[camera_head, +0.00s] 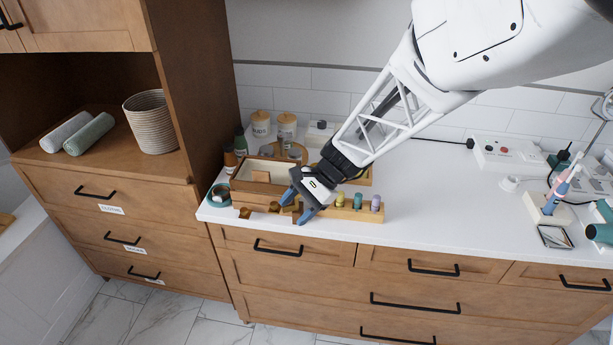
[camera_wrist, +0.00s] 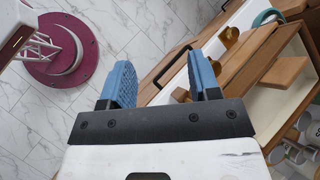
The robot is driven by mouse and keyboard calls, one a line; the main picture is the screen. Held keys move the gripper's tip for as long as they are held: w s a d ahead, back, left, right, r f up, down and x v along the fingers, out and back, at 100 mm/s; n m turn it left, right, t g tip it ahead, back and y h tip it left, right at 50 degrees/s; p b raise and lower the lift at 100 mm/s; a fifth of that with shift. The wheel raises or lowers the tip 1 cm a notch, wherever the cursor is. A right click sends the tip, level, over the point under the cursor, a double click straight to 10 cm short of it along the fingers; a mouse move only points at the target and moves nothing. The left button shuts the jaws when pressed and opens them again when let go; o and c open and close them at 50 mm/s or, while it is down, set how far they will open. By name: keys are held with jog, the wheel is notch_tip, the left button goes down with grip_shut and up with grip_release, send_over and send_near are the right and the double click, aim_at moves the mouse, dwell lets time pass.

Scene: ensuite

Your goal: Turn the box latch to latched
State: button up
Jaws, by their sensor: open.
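A wooden box (camera_head: 262,174) stands at the left end of the white counter, near its front edge. In the wrist view its light interior, front wall (camera_wrist: 246,62) and a wooden block inside show at the right. Small brass-coloured pieces (camera_head: 245,212) sit at the box's front side and also show in the wrist view (camera_wrist: 229,40). I cannot tell which of them is the latch or how it is turned. My gripper (camera_head: 296,206) is open and empty, at the box's front right corner. In the wrist view the blue fingers (camera_wrist: 163,72) are apart, with the brass pieces beyond the right finger.
A wooden rack (camera_head: 350,213) with coloured bottles stands just right of my gripper. The counter (camera_head: 440,205) is clear to the right, up to the toothbrush stand (camera_head: 545,208).

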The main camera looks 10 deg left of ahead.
jog(key=w+d+f+m+t+y, duration=0.1)
jog(key=w+d+m+t+y, duration=0.4)
jog(key=m+t+y, duration=0.5)
jog(key=d+m, duration=0.2)
jog(key=m, duration=0.3)
jog(key=shift+f, duration=0.3)
jog(key=shift+a, duration=0.15)
jog(key=shift+x, duration=3.8)
jog(key=c, duration=0.9)
